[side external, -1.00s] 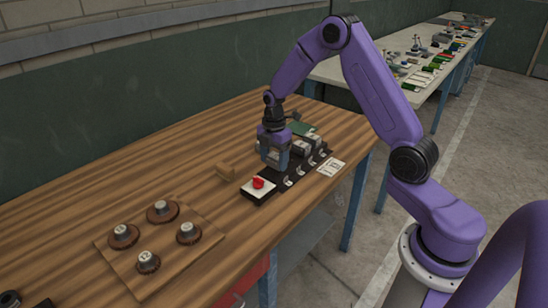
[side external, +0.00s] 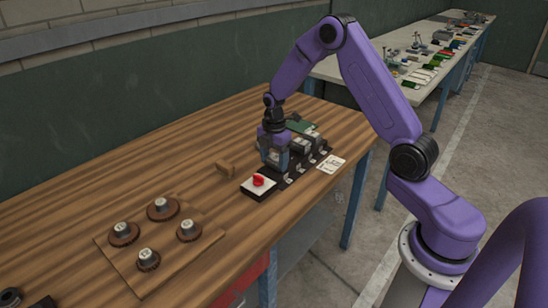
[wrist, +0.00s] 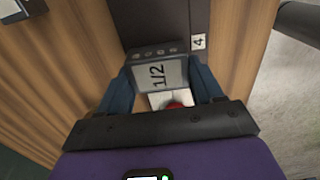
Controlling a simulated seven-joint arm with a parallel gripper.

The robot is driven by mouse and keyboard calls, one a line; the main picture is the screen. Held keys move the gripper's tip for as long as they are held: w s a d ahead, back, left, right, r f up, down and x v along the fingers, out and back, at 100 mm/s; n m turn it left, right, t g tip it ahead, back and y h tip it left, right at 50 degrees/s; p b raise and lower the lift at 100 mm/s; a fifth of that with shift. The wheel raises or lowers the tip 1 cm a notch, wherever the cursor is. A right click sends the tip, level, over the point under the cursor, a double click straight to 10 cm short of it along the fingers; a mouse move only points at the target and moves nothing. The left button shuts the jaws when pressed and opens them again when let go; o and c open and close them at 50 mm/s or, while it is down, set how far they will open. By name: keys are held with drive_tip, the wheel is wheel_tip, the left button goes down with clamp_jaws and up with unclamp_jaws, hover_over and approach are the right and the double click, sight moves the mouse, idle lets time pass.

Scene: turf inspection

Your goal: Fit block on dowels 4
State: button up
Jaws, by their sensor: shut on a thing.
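My gripper (side external: 273,152) is shut on a grey block (wrist: 158,76) marked 1/2, with a row of small round marks along its far edge. In the wrist view the block sits between my two blue fingers. In the side view my gripper is low over the near-left end of a dark base strip (side external: 290,181), beside other grey blocks (side external: 303,145). A small tag with a 4 (wrist: 198,41) lies on the strip just beyond the block. The dowels and the block's underside are hidden, so I cannot tell whether they touch.
A white box with a red knob (side external: 259,181) stands close to my gripper. A board (side external: 190,252) with several round-based pegs lies further left. A white card (side external: 331,164) is right of the strip. Bare wood lies between.

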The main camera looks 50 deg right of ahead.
drive_tip(key=shift+f, duration=0.35)
drive_tip(key=o, duration=1.1)
drive_tip(key=shift+o, duration=0.2)
wheel_tip(320, 180, up, 17)
drive_tip(key=shift+r, duration=0.15)
